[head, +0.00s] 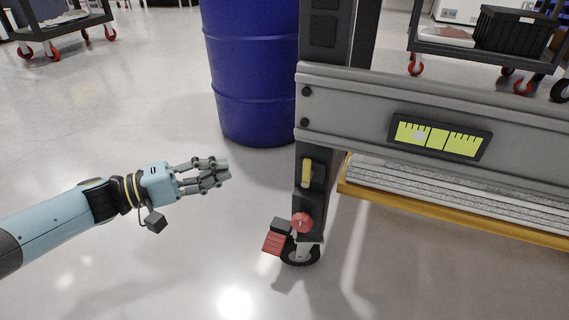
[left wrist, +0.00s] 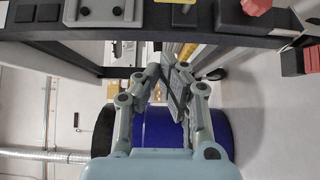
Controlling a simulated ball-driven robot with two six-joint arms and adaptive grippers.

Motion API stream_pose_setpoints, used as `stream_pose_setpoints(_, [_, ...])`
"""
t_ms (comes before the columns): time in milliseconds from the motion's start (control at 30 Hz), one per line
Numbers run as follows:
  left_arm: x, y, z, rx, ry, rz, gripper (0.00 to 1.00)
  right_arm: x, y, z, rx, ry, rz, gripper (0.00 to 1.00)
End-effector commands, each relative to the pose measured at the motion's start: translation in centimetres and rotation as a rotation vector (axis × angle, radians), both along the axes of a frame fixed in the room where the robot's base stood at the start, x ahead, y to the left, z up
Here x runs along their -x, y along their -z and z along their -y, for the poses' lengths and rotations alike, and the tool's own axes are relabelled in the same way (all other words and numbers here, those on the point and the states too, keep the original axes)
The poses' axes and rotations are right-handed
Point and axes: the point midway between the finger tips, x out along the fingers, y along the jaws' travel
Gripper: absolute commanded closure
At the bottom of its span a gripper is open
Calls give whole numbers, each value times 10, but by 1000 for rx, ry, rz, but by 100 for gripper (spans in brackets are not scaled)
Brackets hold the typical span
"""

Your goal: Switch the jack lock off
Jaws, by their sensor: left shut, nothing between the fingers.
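The mirror fixture's dark upright leg (head: 313,150) stands right of centre in the head view. On it are a yellow upright handle (head: 306,173) and, below that, a red knob (head: 302,222). A red pedal (head: 274,243) sits beside the black caster wheel at the leg's foot. I cannot tell which of these is the jack lock. My left gripper (head: 224,174) is shut and empty, left of the leg and apart from it, about level with the yellow handle. In the left wrist view the shut fingers (left wrist: 178,75) point toward the fixture; the red knob (left wrist: 257,6) shows top right.
A blue barrel (head: 252,75) stands behind, left of the leg. A grey crossbeam with a yellow-green level gauge (head: 440,137) runs right from the leg, above a yellow-edged rack (head: 460,225). Carts stand in both back corners. The floor around my left arm is clear.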

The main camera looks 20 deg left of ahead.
Motion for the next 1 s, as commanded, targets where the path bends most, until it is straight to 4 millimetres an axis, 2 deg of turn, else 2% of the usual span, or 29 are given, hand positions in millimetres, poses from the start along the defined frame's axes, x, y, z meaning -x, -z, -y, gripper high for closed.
stream_pose_setpoints(267, [-12, 2, 14, 1, 1, 0, 100, 1, 11, 0, -1, -2, 47, 23])
stream_pose_setpoints(667, [-69, 3, 75, 4, -1, -2, 100, 9, 30, -3, -7, -17, 269, 23])
stream_pose_setpoints(800, [-67, 2, 97, 2, 0, -2, 100, 11, 29, -4, -9, -21, 311, 23])
stream_pose_setpoints(1000, [-67, 1, 112, 1, -1, -2, 100, 13, 29, -5, -11, -24, 339, 23])
